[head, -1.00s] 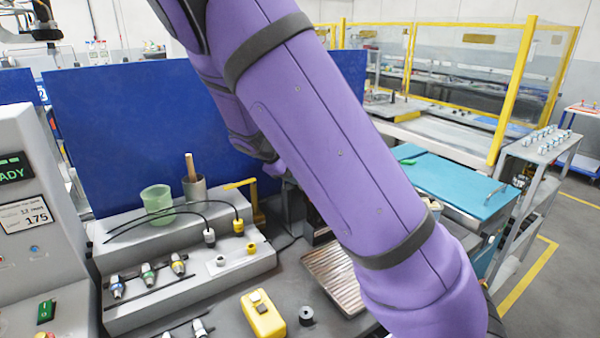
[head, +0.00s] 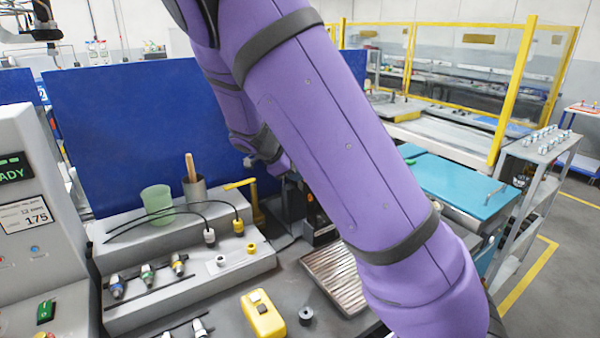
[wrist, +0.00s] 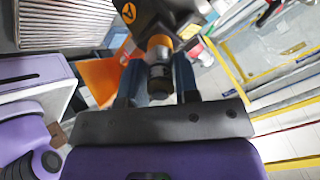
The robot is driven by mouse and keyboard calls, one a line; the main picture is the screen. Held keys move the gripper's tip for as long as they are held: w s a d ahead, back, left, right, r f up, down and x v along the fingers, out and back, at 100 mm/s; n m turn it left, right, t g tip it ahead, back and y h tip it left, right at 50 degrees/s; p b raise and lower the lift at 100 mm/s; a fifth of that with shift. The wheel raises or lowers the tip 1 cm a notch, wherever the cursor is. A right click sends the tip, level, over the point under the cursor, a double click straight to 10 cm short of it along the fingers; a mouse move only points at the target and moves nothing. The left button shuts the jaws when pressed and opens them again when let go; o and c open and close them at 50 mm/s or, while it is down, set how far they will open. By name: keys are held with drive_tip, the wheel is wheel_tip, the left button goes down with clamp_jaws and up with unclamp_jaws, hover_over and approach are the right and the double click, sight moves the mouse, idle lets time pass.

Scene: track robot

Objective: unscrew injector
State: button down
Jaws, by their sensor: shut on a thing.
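In the wrist view a dark cylindrical part with an orange ring, apparently the injector (wrist: 159,52), stands between the two fingers of my gripper (wrist: 157,82). My gripper is shut on it. Its upper end meets a dark body (wrist: 152,14) with orange marks; I cannot tell how far it is screwed in. In the head view my purple arm hides the gripper and this injector. Other injectors, with blue (head: 117,288), green (head: 147,275) and yellow (head: 178,264) bands, lie on the grey stepped rack (head: 215,283) at left.
A yellow device (head: 263,315) and a small dark ring (head: 306,316) lie on the bench before the ribbed tray (head: 335,277). A green cup (head: 157,200) and a metal cup (head: 194,190) stand on the rack. A blue panel (head: 110,130) stands behind. An orange sheet (wrist: 98,76) is near my gripper.

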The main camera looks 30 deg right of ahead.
drive_tip(key=n, duration=0.7)
drive_tip(key=shift+n, duration=0.4)
drive_tip(key=n, duration=1.2)
drive_tip(key=n, duration=0.6)
drive_tip(key=shift+r, duration=0.1)
drive_tip(key=n, duration=0.6)
